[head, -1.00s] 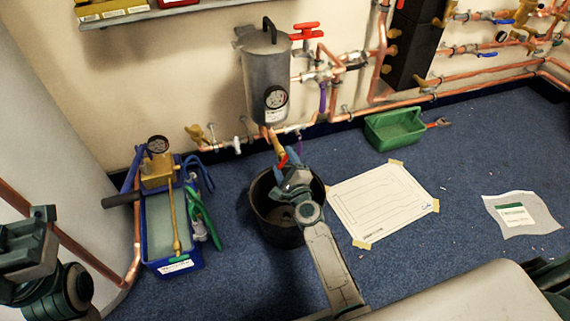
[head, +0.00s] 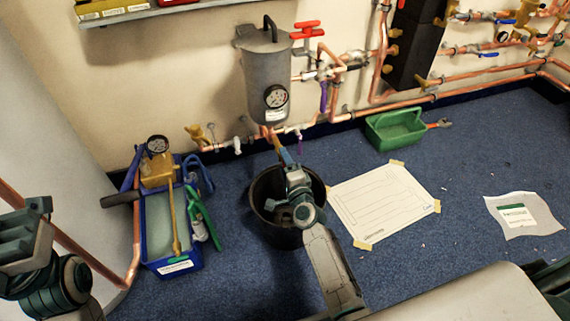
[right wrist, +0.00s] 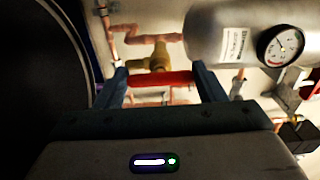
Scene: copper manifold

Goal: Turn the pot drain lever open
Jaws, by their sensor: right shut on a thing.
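The grey metal pot (head: 266,75) with a dial gauge hangs on the wall; its gauge also shows in the right wrist view (right wrist: 280,45). A brass drain valve (right wrist: 150,58) sits on the copper pipe under it. The red drain lever (right wrist: 160,78) lies crosswise between the blue fingers of my right gripper (right wrist: 163,84), which is shut on it. In the head view my right gripper (head: 284,157) is just below the pot and hides the lever. Only links of my left arm show at the lower left; its fingers are not seen.
A black bucket (head: 262,222) stands on the floor under my right gripper. A blue tool tray (head: 180,262) is to the left, a white sheet (head: 385,203) to the right, and a green tray (head: 374,134) by the wall. Copper pipes (head: 380,110) run along the wall.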

